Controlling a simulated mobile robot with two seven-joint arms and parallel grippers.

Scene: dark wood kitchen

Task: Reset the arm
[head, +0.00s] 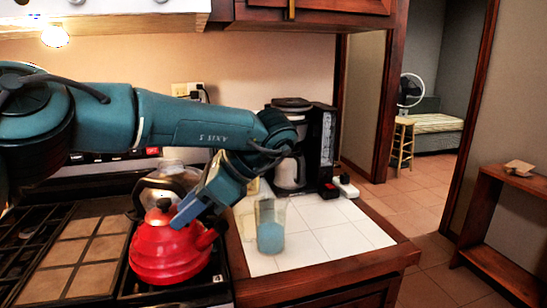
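My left arm reaches in from the left across the stove, bent at the wrist. My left gripper (184,214) points down and to the left, beside the top of a red kettle (166,252) on the stove. Its fingertips overlap the kettle's upper right in the picture. I cannot tell whether they touch it or whether the fingers are apart. My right gripper is not in the head view.
A grey metal kettle (150,196) stands behind the red one, partly hidden. A glass with blue contents (270,236) stands on the white tiled counter (335,240). A black coffee maker (321,140) is behind it. The counter's front right is clear.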

